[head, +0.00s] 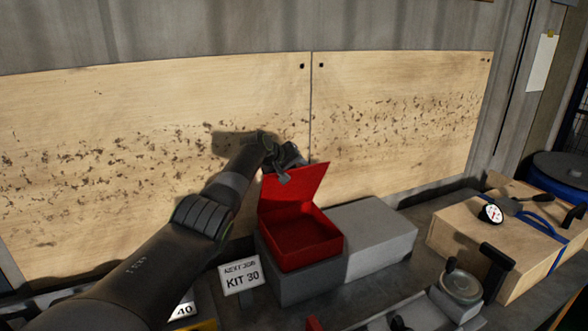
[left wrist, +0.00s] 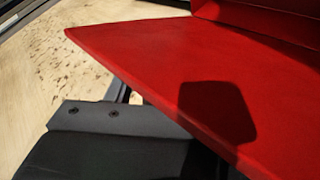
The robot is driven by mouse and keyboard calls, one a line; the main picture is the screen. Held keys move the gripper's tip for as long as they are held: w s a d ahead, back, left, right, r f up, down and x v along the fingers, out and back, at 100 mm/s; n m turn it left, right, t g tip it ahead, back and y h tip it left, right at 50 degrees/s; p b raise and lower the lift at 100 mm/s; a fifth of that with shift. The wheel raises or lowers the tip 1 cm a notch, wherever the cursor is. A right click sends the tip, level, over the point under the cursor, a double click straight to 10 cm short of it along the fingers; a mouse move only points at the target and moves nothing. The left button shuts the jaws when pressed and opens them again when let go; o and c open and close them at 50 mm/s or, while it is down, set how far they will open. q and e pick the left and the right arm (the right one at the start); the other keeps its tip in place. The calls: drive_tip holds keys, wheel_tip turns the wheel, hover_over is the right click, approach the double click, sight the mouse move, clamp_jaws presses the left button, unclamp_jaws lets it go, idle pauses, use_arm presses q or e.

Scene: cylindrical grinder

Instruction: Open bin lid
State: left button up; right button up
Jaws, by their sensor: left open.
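A red bin (head: 300,245) stands on a grey block with its lid (head: 293,194) raised and leaning back, so its empty inside shows. In the left wrist view the lid (left wrist: 200,75) fills much of the picture, with a dark shadow on it. My left gripper (head: 288,172) is at the lid's upper left edge, by its back side. It is open; part of it is hidden behind the lid, and I cannot tell whether it touches. Dark gripper parts (left wrist: 110,120) show below the lid in the left wrist view. My right gripper is not in view.
A sign reading KIT 30 (head: 241,277) stands left of the bin. A grey block (head: 375,235) is to its right. A wooden box (head: 470,240) with a dial gauge (head: 491,213) is farther right. Wooden boards (head: 150,150) close off the back.

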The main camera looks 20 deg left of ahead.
use_arm(q)
drive_tip(key=shift+s, duration=0.1)
drive_tip(key=shift+b+v, duration=0.4)
drive_tip(key=shift+v, duration=1.35)
drive_tip(key=b+v, duration=0.4)
drive_tip(key=v, duration=0.9)
drive_tip(key=shift+s+r, duration=0.2)
drive_tip(key=shift+s, duration=0.1)
drive_tip(key=shift+a, duration=0.15)
